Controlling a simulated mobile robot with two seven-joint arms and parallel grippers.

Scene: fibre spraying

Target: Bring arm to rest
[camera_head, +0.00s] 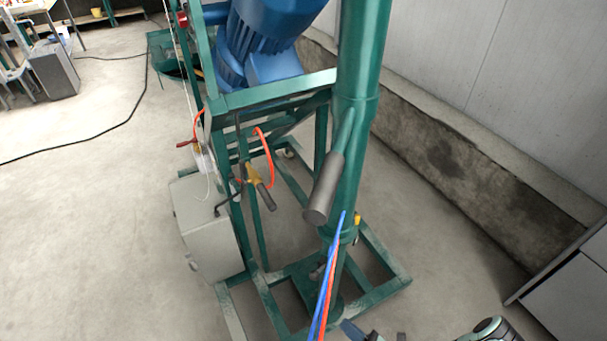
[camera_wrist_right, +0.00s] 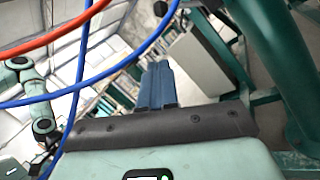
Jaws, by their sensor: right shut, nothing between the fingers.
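My right gripper (camera_head: 349,327) just enters the bottom edge of the head view, in front of the foot of the green machine. In the right wrist view its two blue fingers (camera_wrist_right: 158,82) are pressed together with nothing between them. The green spraying machine (camera_head: 362,120) fills the middle of the head view, with a thick post and a grey-ended handle (camera_head: 322,188). A blue and a red hose (camera_head: 326,285) run down in front of the post to the bottom edge. They also cross close to the camera in the right wrist view (camera_wrist_right: 60,92). My left gripper is not visible.
A blue motor (camera_head: 265,35) sits on the machine's frame, and a grey box (camera_head: 208,225) hangs at its left. A low concrete ledge (camera_head: 450,160) runs along the right wall. A grey cabinet (camera_head: 572,295) stands at lower right. The floor at left is open, crossed by a black cable.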

